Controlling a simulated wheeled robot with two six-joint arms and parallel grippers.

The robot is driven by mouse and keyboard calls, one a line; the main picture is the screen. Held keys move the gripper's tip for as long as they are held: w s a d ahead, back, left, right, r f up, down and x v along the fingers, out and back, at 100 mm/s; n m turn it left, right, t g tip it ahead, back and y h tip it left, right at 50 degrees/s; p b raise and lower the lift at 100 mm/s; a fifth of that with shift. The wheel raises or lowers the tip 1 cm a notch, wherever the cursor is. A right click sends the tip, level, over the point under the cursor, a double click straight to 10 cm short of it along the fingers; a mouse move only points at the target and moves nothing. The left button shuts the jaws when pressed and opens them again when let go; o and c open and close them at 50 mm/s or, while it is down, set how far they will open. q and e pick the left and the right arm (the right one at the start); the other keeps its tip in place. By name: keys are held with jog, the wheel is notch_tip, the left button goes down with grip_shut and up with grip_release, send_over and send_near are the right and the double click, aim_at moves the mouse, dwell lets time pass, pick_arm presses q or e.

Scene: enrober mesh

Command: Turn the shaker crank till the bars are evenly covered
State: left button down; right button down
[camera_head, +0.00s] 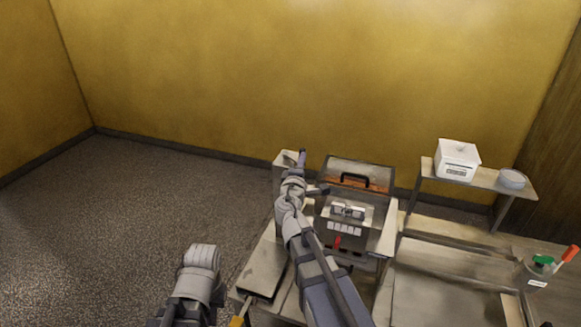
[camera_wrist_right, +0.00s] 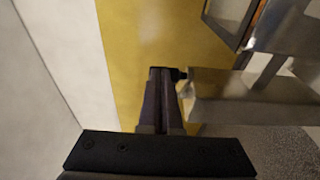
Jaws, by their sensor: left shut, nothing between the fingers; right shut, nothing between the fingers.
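The enrober (camera_head: 345,235) is a grey metal machine with a clear lid, a black handle and an orange strip. My right arm reaches up along its left side, and my right gripper (camera_head: 301,158) is at its back left corner. In the right wrist view, the right gripper (camera_wrist_right: 163,72) is shut and empty. Its fingertips are right beside a small black knob (camera_wrist_right: 181,74) at the end of a metal part; I cannot tell whether they touch, or whether this is the crank. My left arm shows at the bottom left, but its fingers do not. I cannot make out any bars.
A shelf (camera_head: 484,178) at right carries a white box (camera_head: 457,160) and a round pale dish (camera_head: 512,179). A container with green- and red-handled tools (camera_head: 537,270) stands at the far right. A yellow handle (camera_head: 238,321) shows at the bottom. Floor at left is clear.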

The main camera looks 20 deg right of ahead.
pick_arm(q)
jog(key=shift+s+a, duration=0.2)
jog(key=shift+s, duration=0.25)
pick_arm(e)
jog(key=w+d, duration=0.3)
jog(key=d, duration=0.3)
jog(key=shift+w+d, duration=0.15)
jog(key=shift+w, duration=0.15)
jog(key=shift+s, duration=0.1)
dwell(1.0)
